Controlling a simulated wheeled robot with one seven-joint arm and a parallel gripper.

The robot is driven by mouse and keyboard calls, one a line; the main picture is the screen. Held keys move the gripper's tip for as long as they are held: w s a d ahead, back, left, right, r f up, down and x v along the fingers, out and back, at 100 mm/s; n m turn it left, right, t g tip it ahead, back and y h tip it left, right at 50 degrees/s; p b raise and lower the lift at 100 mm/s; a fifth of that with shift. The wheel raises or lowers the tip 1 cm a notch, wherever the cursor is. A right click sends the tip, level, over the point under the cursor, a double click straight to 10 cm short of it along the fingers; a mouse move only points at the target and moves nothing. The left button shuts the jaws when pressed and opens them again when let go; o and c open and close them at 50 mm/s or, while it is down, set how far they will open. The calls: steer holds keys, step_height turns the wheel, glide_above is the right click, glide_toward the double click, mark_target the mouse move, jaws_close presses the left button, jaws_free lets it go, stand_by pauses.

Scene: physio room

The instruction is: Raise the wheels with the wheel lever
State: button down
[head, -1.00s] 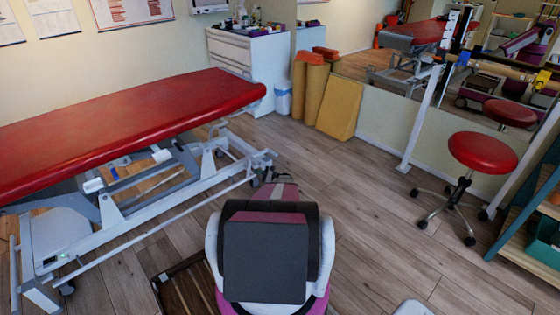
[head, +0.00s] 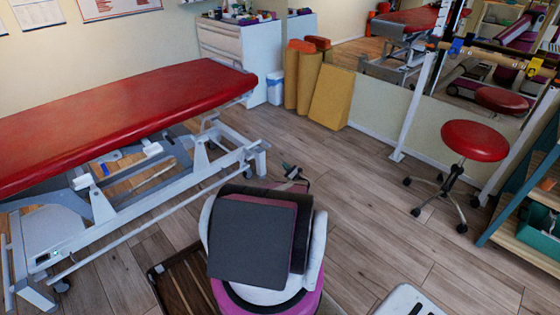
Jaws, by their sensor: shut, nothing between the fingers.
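The treatment couch with a red top (head: 130,108) stands at the left on a pale metal frame. A long pale bar (head: 150,222) runs low along its near side; I cannot tell whether this is the wheel lever. A dark wheel (head: 62,285) shows under the near left corner and another (head: 247,171) under the right end of the frame. My gripper (head: 295,174) shows small beyond my arm, shut and empty, to the right of the couch's right end. It looks apart from the frame. My arm hides part of the floor and the lower part of the gripper.
A red stool (head: 475,141) stands at the right, near a shelf unit (head: 520,215). Yellow foam rolls and a wedge (head: 331,97) lean at the back wall beside a white cabinet (head: 240,55). A dark slatted thing (head: 185,285) lies at the front. Wood floor between is clear.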

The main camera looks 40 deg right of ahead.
steer(key=s+r+x, duration=0.1)
steer(key=r+x, duration=0.1)
steer(key=x, duration=1)
steer(key=shift+s+a+r, duration=0.2)
steer(key=shift+a, duration=0.1)
steer(key=a+r+n+g+y, duration=0.5)
steer(key=a+r+n, duration=0.3)
steer(key=r+n, duration=0.2)
steer(key=shift+s+a+r+n+y, duration=0.2)
steer(key=shift+s+r+n+y, duration=0.15)
steer(key=shift+n, duration=0.25)
steer(key=shift+a+r, duration=0.1)
steer(key=shift+r, duration=0.05)
